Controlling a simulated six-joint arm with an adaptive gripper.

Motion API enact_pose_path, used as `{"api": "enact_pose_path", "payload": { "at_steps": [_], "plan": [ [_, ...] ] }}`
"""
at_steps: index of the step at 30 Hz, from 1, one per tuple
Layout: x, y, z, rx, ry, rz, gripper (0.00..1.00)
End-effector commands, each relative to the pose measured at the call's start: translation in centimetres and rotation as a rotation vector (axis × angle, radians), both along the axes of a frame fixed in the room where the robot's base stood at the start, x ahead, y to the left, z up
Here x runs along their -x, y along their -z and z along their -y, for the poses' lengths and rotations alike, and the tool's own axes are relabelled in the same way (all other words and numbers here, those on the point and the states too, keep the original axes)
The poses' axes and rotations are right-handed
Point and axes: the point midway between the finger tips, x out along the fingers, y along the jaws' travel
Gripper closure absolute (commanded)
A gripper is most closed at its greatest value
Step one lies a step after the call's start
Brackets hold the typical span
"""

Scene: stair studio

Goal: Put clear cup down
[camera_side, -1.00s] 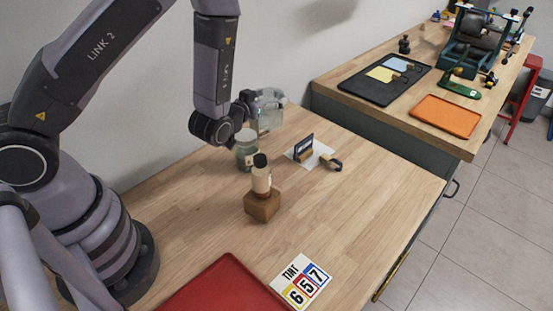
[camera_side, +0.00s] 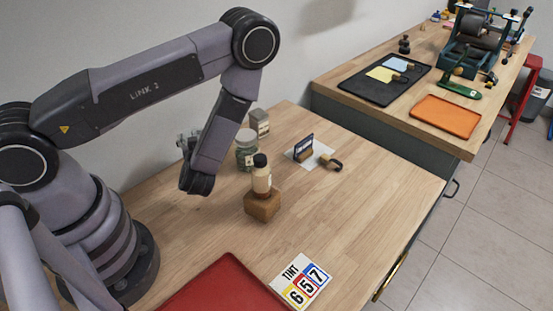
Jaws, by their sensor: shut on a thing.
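My gripper (camera_side: 188,144) is by the back wall, left of the jars, and is partly hidden behind my wrist and forearm. It is shut on the clear cup, which is see-through, largely hidden and hard to make out against the pale wall. I cannot tell whether the cup touches the table (camera_side: 350,205).
A green-lidded jar (camera_side: 246,152) and a grey-lidded jar (camera_side: 260,124) stand right of my forearm. A red tray (camera_side: 225,290) and a tint card (camera_side: 302,282) lie in front.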

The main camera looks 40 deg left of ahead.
Motion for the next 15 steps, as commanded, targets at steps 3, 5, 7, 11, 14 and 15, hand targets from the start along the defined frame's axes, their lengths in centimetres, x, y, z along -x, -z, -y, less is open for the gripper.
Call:
{"api": "enact_pose_path", "payload": {
  "at_steps": [3, 5, 7, 11, 14, 15],
  "plan": [
    [0.0, 1.5, 0.0, -0.001, 0.001, -0.002, 0.69],
    [0.0, 2.4, 0.0, 0.0, 0.001, -0.002, 0.69],
    [0.0, 3.3, 0.0, 0.0, 0.001, -0.001, 0.69],
    [0.0, 4.0, 0.0, 0.0, 0.002, 0.0, 0.69],
    [0.0, 4.0, 0.0, 0.001, 0.002, 0.001, 0.69],
    [0.0, 4.0, 0.0, 0.0, 0.002, 0.0, 0.69]
  ]
}}
